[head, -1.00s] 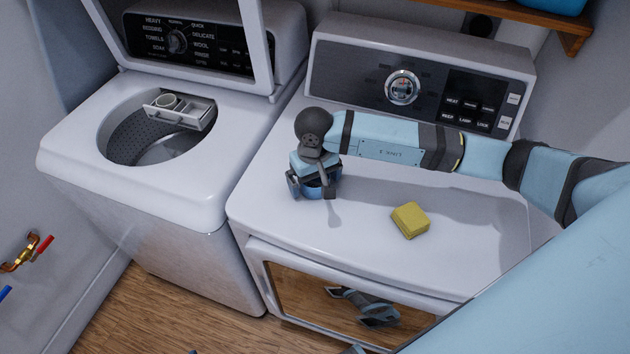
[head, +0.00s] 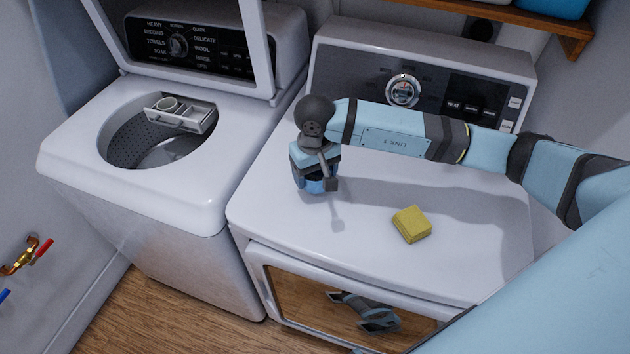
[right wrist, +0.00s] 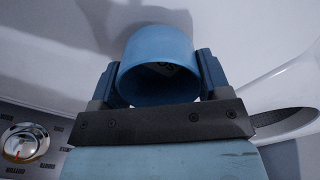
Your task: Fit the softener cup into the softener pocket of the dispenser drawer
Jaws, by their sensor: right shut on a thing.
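The softener cup is a blue open cylinder (right wrist: 158,52) between the two fingers of my right gripper in the right wrist view. My right gripper (head: 316,185) is shut on it and points down over the dryer top; the cup's blue side (head: 314,187) shows partly below the wrist in the head view. I cannot tell whether the cup touches the dryer top. The softener pocket is too small to make out. My left gripper is not directly in view.
The washer lid (head: 262,50) stands open. A yellow sponge-like block (head: 411,224) lies on the dryer top (head: 280,210), right of my right gripper. The dryer's control panel (head: 460,95) stands behind my arm. A wooden shelf (head: 530,22) is at top right.

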